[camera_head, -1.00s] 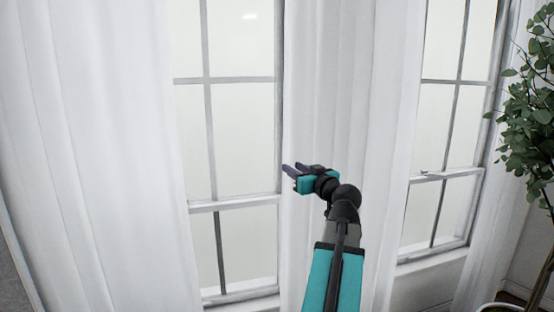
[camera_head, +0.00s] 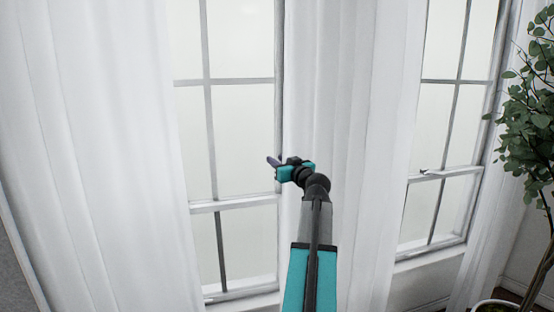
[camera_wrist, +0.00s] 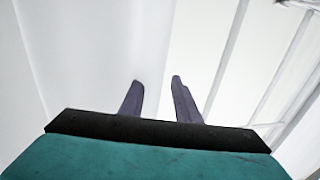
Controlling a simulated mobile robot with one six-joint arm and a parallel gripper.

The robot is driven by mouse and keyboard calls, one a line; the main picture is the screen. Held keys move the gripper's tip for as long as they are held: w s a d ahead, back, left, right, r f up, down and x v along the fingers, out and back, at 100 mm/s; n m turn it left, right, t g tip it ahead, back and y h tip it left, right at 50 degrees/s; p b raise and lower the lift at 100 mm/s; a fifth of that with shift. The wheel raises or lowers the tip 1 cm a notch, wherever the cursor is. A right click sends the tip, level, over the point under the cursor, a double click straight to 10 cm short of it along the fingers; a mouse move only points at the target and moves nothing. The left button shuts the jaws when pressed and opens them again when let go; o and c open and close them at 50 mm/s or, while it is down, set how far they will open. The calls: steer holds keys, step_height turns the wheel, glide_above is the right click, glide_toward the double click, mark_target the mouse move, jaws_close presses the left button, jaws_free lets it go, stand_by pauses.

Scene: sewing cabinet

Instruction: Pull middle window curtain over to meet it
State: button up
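The middle white curtain (camera_head: 350,90) hangs in long folds between the two windows in the head view. The left white curtain (camera_head: 90,120) hangs apart from it, with the left window between them. My gripper (camera_head: 271,161) is at the left edge of the middle curtain, with its fingers pointing left over the window frame. In the wrist view my gripper (camera_wrist: 155,80) has its two purple fingers apart, with a pale curtain edge showing between or behind them. I cannot tell whether the cloth lies between the fingers or touches them.
The left window (camera_head: 240,130) has grey bars and a sill below. The right window (camera_head: 450,130) stands beyond the middle curtain. A leafy potted plant (camera_head: 530,140) is at the far right. The space before the left window is clear.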

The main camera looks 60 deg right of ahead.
steer(key=shift+w+d, duration=0.15)
steer(key=shift+w, duration=0.1)
jaws_close()
stand_by(0.4)
